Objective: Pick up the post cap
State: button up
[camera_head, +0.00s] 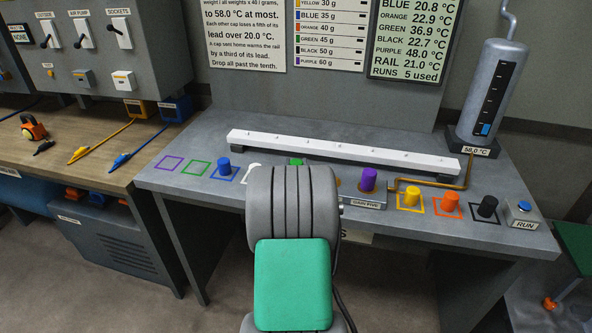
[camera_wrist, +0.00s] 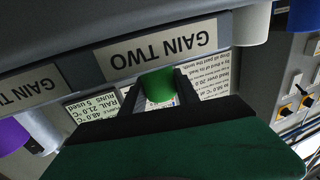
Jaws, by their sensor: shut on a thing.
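A green post cap (camera_wrist: 158,86) sits between the two dark fingers of my gripper (camera_wrist: 160,92) in the wrist view, in front of a plate labelled GAIN TWO. My gripper is shut on it. In the head view only a sliver of the green cap (camera_head: 297,161) shows above my arm, which hides my gripper. I cannot tell whether the cap still touches what is under it. Other caps stand in a row: blue (camera_head: 224,169), white (camera_head: 254,171), purple (camera_head: 368,180), yellow (camera_head: 411,196), orange (camera_head: 449,201) and black (camera_head: 487,207).
A long white rail (camera_head: 340,152) lies behind the caps. A bent brass pipe (camera_head: 430,184) runs near the yellow cap. A grey cylinder (camera_head: 491,95) and a RUN button (camera_head: 523,208) are at the right. Empty purple (camera_head: 168,164) and green (camera_head: 195,168) outlines lie at the left.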

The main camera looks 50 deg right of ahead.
grip_shut()
